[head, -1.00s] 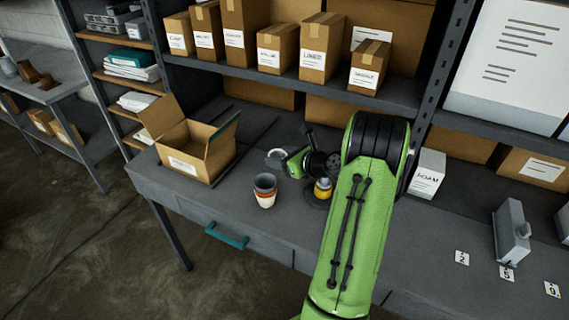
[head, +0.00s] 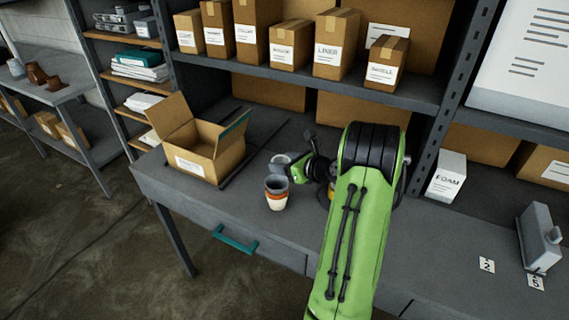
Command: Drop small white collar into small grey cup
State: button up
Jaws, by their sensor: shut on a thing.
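The small cup (head: 276,195) stands upright on the grey workbench, left of my arm. It has a grey rim and inside, with orange and pale bands below. My gripper (head: 292,163) is just above and behind the cup's rim in the picture, pointing left. It is shut on a small pale ring-like piece, the white collar (head: 279,159), which shows at the gripper's left end. The collar looks close to the far side of the cup's mouth; I cannot tell its exact height above the bench. My arm hides part of the bench to the right.
An open cardboard box (head: 207,150) stands left of the cup. A white FOAM box (head: 446,176) and a grey metal block (head: 540,238) are to the right. A shelf (head: 300,77) with labelled boxes overhangs the back. The bench front (head: 200,205) left of the cup is clear.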

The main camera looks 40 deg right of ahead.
jog(key=o, duration=1.1)
jog(key=shift+r, duration=0.1)
jog(key=a+v, duration=0.1)
jog(key=v, duration=1.4)
jog(key=shift+s+d+p, duration=0.3)
jog(key=shift+s+d, duration=0.1)
jog(key=shift+d, duration=0.1)
jog(key=shift+r, duration=0.1)
